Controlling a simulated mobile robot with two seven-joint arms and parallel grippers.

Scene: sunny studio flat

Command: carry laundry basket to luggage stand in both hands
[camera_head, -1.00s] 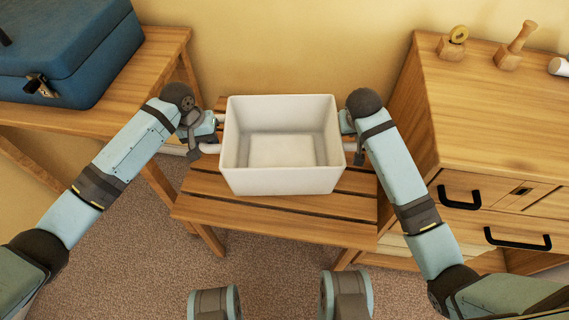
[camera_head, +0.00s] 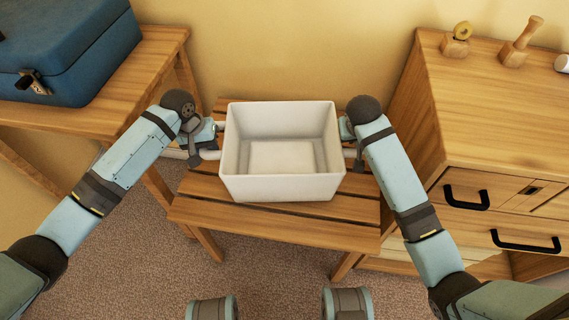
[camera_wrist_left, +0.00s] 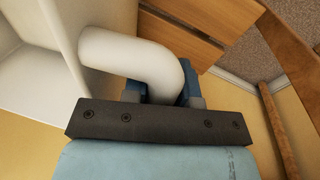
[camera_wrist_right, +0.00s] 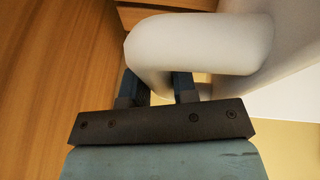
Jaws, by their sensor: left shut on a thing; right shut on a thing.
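The laundry basket (camera_head: 282,188) is a white, empty, open-topped box with a tube handle on each side. It is level over the slatted wooden luggage stand (camera_head: 345,235); I cannot tell whether it touches the slats. My left gripper (camera_head: 212,140) is shut on the basket's left handle, a white bent tube that fills the left wrist view (camera_wrist_left: 135,58). My right gripper (camera_head: 352,142) is shut on the right handle, which shows in the right wrist view (camera_wrist_right: 195,45). The fingertips are partly hidden behind the handles.
A wooden table (camera_head: 150,65) with a blue case (camera_head: 70,50) stands on the left. A wooden drawer cabinet (camera_head: 500,120) with black handles stands close on the right, near my right arm. The yellow wall is behind the stand. Carpet (camera_head: 270,285) lies in front.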

